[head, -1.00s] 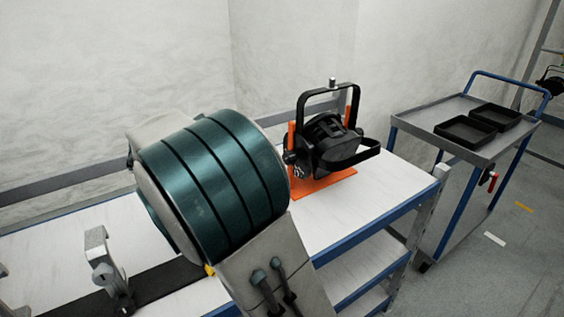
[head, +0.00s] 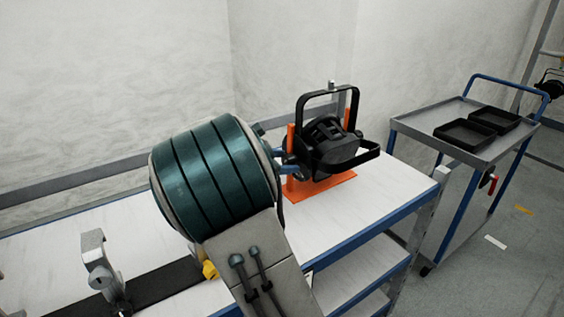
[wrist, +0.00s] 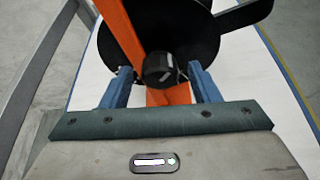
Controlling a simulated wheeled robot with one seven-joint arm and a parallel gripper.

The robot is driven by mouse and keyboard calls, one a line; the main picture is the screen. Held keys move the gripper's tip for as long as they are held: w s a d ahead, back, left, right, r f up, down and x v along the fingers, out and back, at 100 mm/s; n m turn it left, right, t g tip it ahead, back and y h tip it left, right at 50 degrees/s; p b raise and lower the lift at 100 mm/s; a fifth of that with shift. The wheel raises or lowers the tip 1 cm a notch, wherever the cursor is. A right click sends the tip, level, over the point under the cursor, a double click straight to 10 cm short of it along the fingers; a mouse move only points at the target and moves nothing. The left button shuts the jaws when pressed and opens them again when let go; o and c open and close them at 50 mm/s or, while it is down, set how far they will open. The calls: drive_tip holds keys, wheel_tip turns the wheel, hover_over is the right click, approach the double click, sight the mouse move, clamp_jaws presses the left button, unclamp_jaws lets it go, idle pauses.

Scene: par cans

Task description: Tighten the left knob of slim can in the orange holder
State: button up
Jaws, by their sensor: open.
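The slim can (head: 332,146) is a black lamp with a black yoke, held in the orange holder (head: 322,187) on the bench. In the wrist view the can's round black body (wrist: 185,35) is at the top, with an orange upright (wrist: 122,30) beside it. The left knob (wrist: 159,68) is a dark round knob with pale marks on its face. My gripper (wrist: 164,80) is open, with one blue finger on each side of the knob and gaps showing between.
The white bench (head: 350,215) has blue edges and a grey rail behind it. A grey clamp (head: 97,262) stands on a black strip at the lower left. A trolley (head: 440,125) with two black trays (head: 465,134) stands at the right.

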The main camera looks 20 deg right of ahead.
drive_tip(key=c, duration=1)
drive_tip(key=m+t+b, duration=0.2)
drive_tip(key=m+b, duration=0.2)
drive_tip(key=b, duration=0.7)
drive_tip(key=m+t+h+b, duration=0.1)
drive_tip(key=m+b, duration=0.4)
drive_tip(key=b, duration=0.6)
drive_tip(key=f+m+t+h+b, duration=0.1)
drive_tip(key=m+t+b, duration=0.2)
drive_tip(key=b, duration=0.8)
drive_tip(key=shift+s+m+t+b, duration=0.3)
drive_tip(key=shift+m+b, duration=0.1)
drive_tip(key=shift+m, duration=0.4)
drive_tip(key=shift+r, duration=0.15)
